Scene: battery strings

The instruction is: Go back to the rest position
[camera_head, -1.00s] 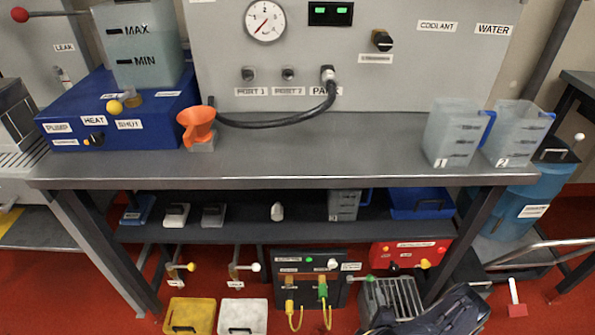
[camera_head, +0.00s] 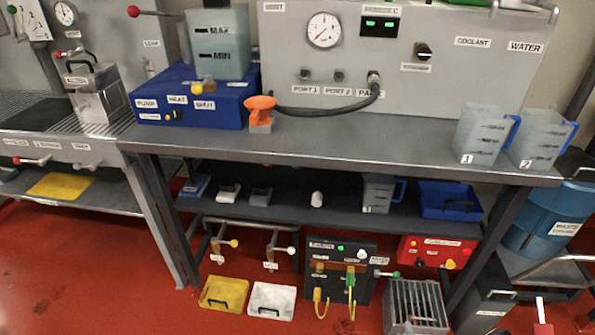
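Neither of my grippers is in view, and no part of my arms is clear in the frame. The grey workbench (camera_head: 330,150) stands ahead of me. On it are the blue pump box (camera_head: 190,95) with a clear tank (camera_head: 217,50), an orange funnel (camera_head: 260,104) on a small block, and jug 1 (camera_head: 480,135) and jug 2 (camera_head: 540,138) at the right. A black hose (camera_head: 330,112) runs from near the funnel up to the panel's park port (camera_head: 374,82).
The lower shelf (camera_head: 340,215) holds a blue tray (camera_head: 449,201) and a jug (camera_head: 378,193). Under it are a yellow bin (camera_head: 224,291), a white bin (camera_head: 271,300) and a metal rack (camera_head: 414,305). A blue waste drum (camera_head: 548,215) stands right. Red floor (camera_head: 90,270) is open at left.

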